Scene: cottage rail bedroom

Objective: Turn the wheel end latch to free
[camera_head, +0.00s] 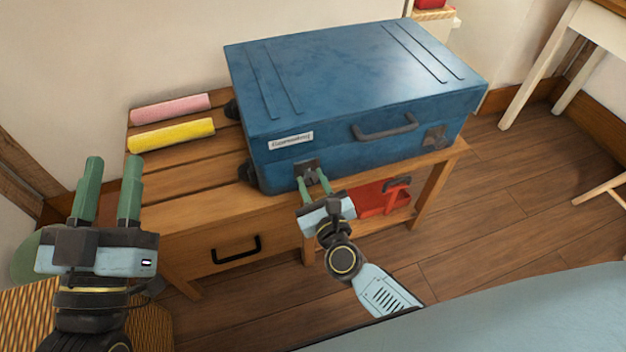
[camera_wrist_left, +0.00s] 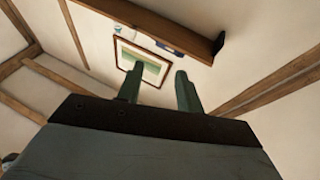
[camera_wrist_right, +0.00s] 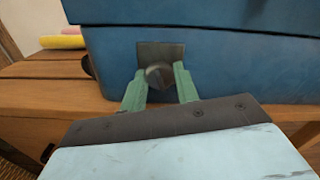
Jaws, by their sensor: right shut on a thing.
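A blue suitcase (camera_head: 350,90) lies flat on a slatted wooden bench, with dark wheels at its left end. The latch (camera_head: 308,168) nearer the wheels sits on its front face. In the right wrist view this latch (camera_wrist_right: 158,75) is a dark round knob on a square plate. My right gripper (camera_head: 314,183) is at this latch, its green fingers on either side of the knob, shut on it. A second latch (camera_head: 434,137) is near the right end of the front face. My left gripper (camera_head: 108,190) is open and empty, raised at the left, away from the suitcase.
The bench (camera_head: 210,205) has a drawer with a black handle (camera_head: 236,250). A pink roll (camera_head: 170,107) and a yellow roll (camera_head: 171,135) lie on its left part. A red item (camera_head: 380,198) is on the shelf below. A white-legged table (camera_head: 540,65) stands at the right. The middle floor is clear.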

